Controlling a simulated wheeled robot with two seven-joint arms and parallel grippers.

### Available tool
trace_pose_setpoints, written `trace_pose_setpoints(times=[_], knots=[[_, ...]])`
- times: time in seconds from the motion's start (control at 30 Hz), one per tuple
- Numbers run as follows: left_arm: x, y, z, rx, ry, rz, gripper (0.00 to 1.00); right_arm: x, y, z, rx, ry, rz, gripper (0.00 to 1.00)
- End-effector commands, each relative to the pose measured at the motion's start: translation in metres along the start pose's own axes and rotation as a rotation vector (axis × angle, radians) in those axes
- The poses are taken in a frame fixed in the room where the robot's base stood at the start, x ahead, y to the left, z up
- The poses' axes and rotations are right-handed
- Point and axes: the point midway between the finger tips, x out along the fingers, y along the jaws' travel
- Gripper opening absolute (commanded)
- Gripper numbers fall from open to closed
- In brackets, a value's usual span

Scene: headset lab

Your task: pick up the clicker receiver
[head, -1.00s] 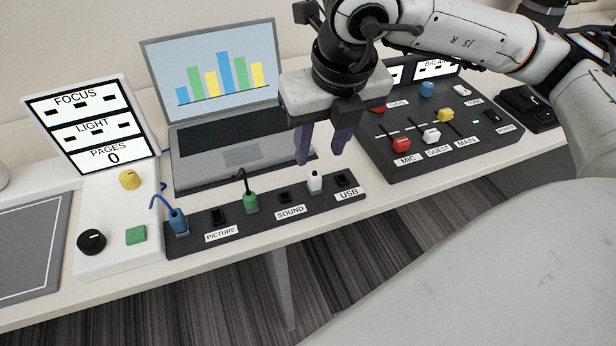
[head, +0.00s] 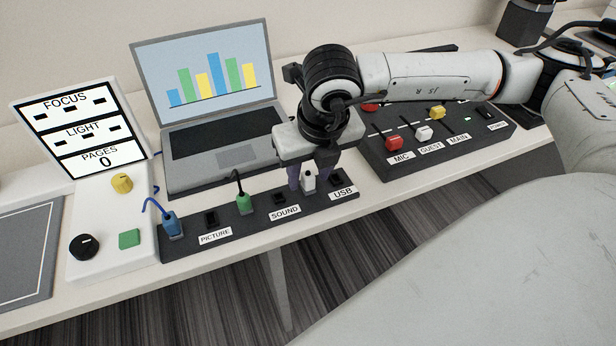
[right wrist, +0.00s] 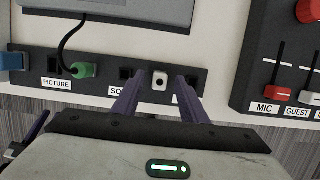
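The clicker receiver is a small white plug (head: 308,181) standing in the dark socket strip (head: 262,218), between the SOUND and USB labels. It also shows in the right wrist view (right wrist: 159,81), between my two fingers with a gap on each side. My right gripper (head: 309,178) is open, with its purple fingers lowered around the white plug; it also shows in the right wrist view (right wrist: 157,88).
A blue plug (head: 172,223) and a green plug (head: 243,202) with cables stand left in the strip. A laptop (head: 221,150) is behind it. The mixer panel (head: 440,150) is to the right, the white focus panel (head: 107,250) to the left.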

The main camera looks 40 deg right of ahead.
Motion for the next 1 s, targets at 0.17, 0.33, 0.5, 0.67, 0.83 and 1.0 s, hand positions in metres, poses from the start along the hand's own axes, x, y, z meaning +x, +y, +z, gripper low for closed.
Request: trace_pose_setpoints(times=[0.17, 0.33, 0.5, 0.67, 0.83, 1.0], knots=[[0.001, -0.001, -0.003, 0.002, 0.006, -0.001, 0.31, 0.000, 0.000, 0.000, 0.000, 0.000, 0.000, 0.22], [0.002, -0.002, -0.006, 0.003, 0.011, -0.002, 0.31, -0.001, 0.000, 0.000, 0.000, 0.000, 0.000, 0.00], [0.002, -0.002, -0.006, 0.003, 0.011, -0.002, 0.31, -0.001, 0.000, 0.000, 0.000, 0.000, 0.000, 0.00], [0.002, -0.002, -0.006, 0.003, 0.010, -0.002, 0.31, -0.002, 0.001, 0.001, 0.000, -0.001, 0.001, 0.00], [0.000, -0.001, -0.004, 0.002, 0.006, -0.002, 0.31, -0.021, 0.001, 0.007, 0.000, -0.004, 0.003, 0.00], [-0.001, -0.001, -0.003, 0.002, 0.002, -0.002, 0.31, -0.055, 0.001, 0.016, 0.000, -0.005, 0.003, 0.00]])
